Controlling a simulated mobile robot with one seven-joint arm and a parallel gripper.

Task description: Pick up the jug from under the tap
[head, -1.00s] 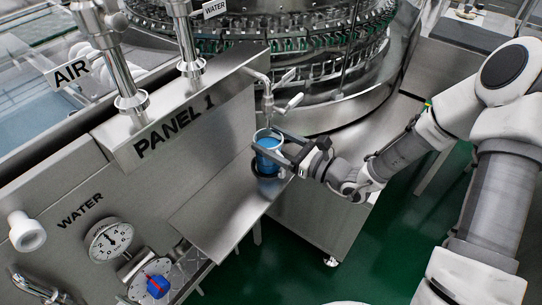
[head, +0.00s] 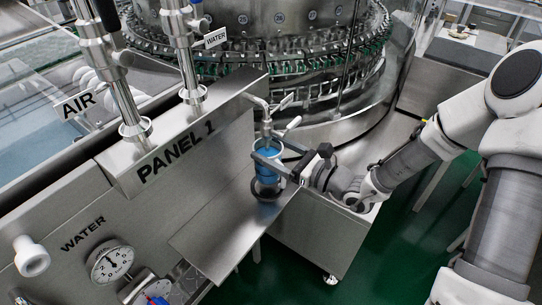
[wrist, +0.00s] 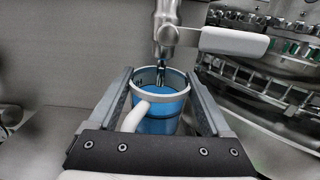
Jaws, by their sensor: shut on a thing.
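The jug (head: 266,170) is clear and holds blue liquid, with a pale rim and white handle. It stands about upright under the metal tap (head: 265,120), whose spout is at the jug's mouth. My gripper (head: 267,160) is shut on the jug, one finger on each side. The wrist view shows the jug (wrist: 165,122) between both fingers, its white handle pointing back towards my palm, and the tap (wrist: 166,35) above it. The jug's base is close above or partly inside a dark ring (head: 266,194); I cannot tell which.
A steel shelf (head: 215,235) extends below the jug from the panel (head: 215,140) marked PANEL 1. The tap's lever (head: 292,123) sticks out to the right, close above my gripper. The large rotary washer (head: 270,60) stands behind. Green floor lies open at the right.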

